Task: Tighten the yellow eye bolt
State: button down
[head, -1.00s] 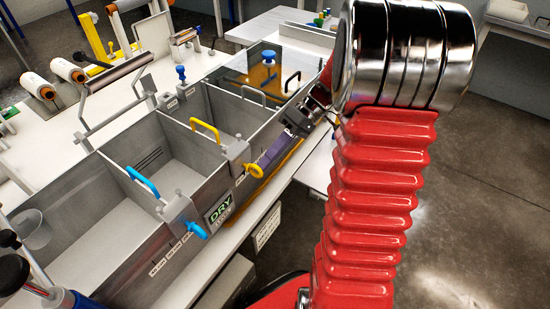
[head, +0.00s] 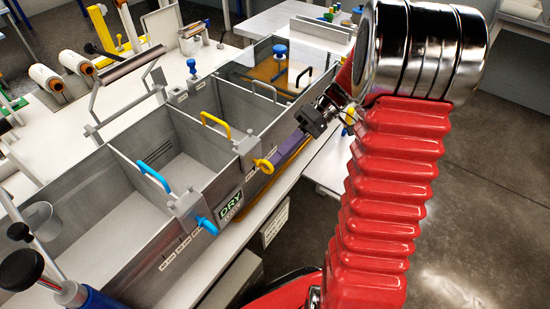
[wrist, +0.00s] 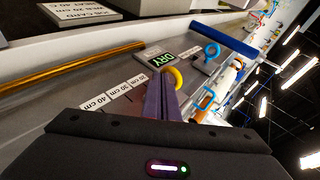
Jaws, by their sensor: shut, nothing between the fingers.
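The yellow eye bolt (head: 264,166) sticks out from a grey clamp block (head: 248,150) on the front wall of the metal bath (head: 187,228). Its yellow ring also shows in the wrist view (wrist: 178,77), just past the fingertips and partly hidden by them. My gripper (head: 291,147) is to the right of the bolt in the head view, with a small gap between them. In the wrist view my gripper (wrist: 161,80) has its purple fingers pressed together and empty, pointing towards the bolt. I cannot tell how tight the bolt is.
A blue eye bolt (head: 207,225) sits on another clamp, nearer in the head view. A green DRY sign (head: 230,205) hangs between them on the bath's front. Yellow (head: 216,125) and blue (head: 153,176) handles stand on the dividers. Floor (head: 490,200) at the right is clear.

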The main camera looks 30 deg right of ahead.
jog(key=shift+s+a+f, duration=0.3)
jog(key=shift+s+f, duration=0.05)
jog(key=w+d+r, duration=0.2)
jog(key=d, duration=0.4)
jog(key=w+d+r, duration=0.2)
jog(key=d, duration=0.5)
jog(key=shift+w+d, duration=0.15)
jog(key=shift+w, duration=0.05)
jog(key=shift+r, duration=0.1)
